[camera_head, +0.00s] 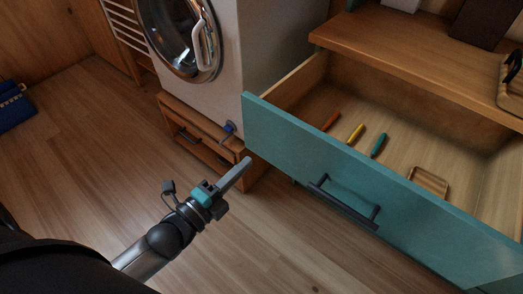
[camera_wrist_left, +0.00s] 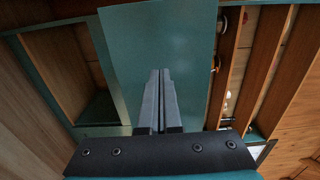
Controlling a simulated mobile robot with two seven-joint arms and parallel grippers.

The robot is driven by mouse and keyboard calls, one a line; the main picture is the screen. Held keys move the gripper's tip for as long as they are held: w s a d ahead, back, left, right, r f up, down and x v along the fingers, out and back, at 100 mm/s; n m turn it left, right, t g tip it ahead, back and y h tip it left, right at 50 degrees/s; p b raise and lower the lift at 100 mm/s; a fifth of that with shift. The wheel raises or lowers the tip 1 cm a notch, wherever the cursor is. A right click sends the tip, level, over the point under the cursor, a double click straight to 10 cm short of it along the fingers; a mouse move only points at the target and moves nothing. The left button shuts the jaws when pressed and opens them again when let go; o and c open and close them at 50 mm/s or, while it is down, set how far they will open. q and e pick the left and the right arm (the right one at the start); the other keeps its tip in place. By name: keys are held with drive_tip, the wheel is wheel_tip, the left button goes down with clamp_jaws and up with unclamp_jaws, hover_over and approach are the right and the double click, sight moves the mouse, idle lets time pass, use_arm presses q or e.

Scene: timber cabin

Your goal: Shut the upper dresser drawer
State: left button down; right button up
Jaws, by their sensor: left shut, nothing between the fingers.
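The upper dresser drawer (camera_head: 370,190) is pulled far out, with a teal front and a dark bar handle (camera_head: 343,203). Its open inside shows. My left gripper (camera_head: 246,163) is shut and empty, just left of and below the drawer front's left end. In the head view I cannot tell whether the fingertips touch it. In the left wrist view, the shut fingers (camera_wrist_left: 160,77) point toward a broad teal panel (camera_wrist_left: 155,35), likely the drawer front. My right gripper is not in view.
The drawer holds a red crayon (camera_head: 331,121), a yellow one (camera_head: 356,133), a teal one (camera_head: 378,145) and a small wooden tray (camera_head: 429,182). The wooden dresser top (camera_head: 400,65) is behind. A washing machine (camera_head: 215,90) stands on a wooden base (camera_head: 195,140) at left.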

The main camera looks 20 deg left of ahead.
sight(270, 141)
use_arm(q)
drive_tip(key=b+x, duration=0.1)
drive_tip(key=x, duration=0.4)
drive_tip(key=shift+b, duration=0.3)
drive_tip(key=shift+b+x, duration=0.3)
drive_tip(key=shift+x, duration=0.7)
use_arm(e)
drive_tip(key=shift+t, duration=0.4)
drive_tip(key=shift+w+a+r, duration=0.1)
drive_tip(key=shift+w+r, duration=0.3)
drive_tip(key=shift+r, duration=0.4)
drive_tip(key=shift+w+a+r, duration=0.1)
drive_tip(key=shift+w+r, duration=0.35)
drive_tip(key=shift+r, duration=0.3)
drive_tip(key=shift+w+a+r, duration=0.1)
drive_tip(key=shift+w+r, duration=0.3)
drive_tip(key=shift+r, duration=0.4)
